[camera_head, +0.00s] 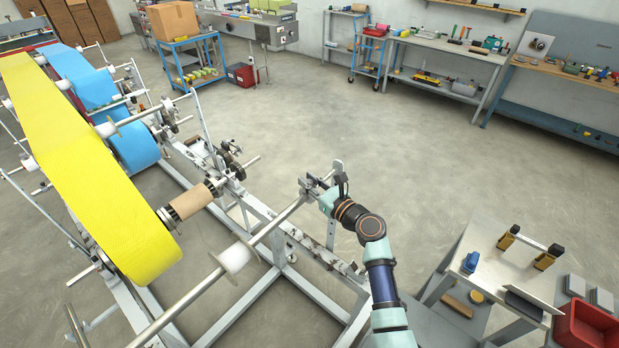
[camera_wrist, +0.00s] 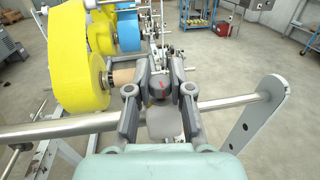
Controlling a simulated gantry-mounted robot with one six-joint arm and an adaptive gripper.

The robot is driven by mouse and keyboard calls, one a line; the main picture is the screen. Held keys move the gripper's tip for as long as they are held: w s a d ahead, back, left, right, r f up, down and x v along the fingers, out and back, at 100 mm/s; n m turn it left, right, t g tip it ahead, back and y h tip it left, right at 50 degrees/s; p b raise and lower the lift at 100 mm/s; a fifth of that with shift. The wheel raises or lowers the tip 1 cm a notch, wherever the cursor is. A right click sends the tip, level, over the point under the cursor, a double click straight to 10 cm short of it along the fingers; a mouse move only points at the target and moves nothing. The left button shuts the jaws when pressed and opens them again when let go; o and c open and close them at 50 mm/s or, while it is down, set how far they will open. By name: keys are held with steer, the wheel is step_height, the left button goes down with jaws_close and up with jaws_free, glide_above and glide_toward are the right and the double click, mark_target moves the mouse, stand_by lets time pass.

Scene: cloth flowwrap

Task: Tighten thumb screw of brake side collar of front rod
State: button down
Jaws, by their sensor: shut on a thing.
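The front rod (camera_head: 195,292) runs from the lower left up to a bracket at the frame's end. In the wrist view the rod (camera_wrist: 225,102) crosses behind my fingers. My gripper (camera_head: 318,190) is at the rod's bracket end. In the wrist view my gripper (camera_wrist: 164,87) has its two fingers closed around a small dark grey knob, the thumb screw (camera_wrist: 160,89), with a red mark on it. A grey rounded piece (camera_wrist: 164,122) shows between the fingers below it; I cannot tell if it is part of the collar. The fingers hide much of the collar.
A flat end plate (camera_wrist: 256,112) with holes stands right of my gripper. A white flanged collar (camera_head: 235,257) sits farther along the rod. A yellow roll (camera_head: 135,225) and a blue roll (camera_head: 132,150) are at left. A side table (camera_head: 490,265) stands at right.

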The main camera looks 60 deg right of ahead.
steer(key=m+h+p, duration=0.1)
steer(key=p, duration=0.1)
steer(key=m+g+h+p, duration=0.1)
steer(key=h+p, duration=0.1)
steer(key=shift+w+a+r+g, duration=0.1)
steer(key=shift+a+r+g, duration=0.05)
steer(key=shift+r+g, duration=0.2)
steer(key=m+g+h+p, duration=0.1)
steer(key=m+h+p, duration=0.1)
steer(key=p, duration=0.1)
steer(key=shift+g, duration=0.25)
steer(key=shift+f+m+g+h+p, duration=0.1)
steer(key=shift+m+g+h+p, duration=0.8)
steer(key=shift+g+h, duration=0.15)
steer(key=shift+f+m+g+h, duration=0.2)
steer(key=shift+m+g+h, duration=0.7)
steer(key=shift+g, duration=0.25)
steer(key=m+g+h+b, duration=0.1)
steer(key=m+g, duration=0.1)
steer(key=g, duration=0.1)
steer(key=shift+f, duration=0.2)
steer(key=shift+m+g+h+b, duration=0.35)
steer(key=shift+m+g+b, duration=0.25)
steer(key=shift+g, duration=0.2)
steer(key=shift+r+m+g+b, duration=0.1)
steer(key=shift+m+g+b, duration=0.3)
steer(key=shift+g, duration=0.2)
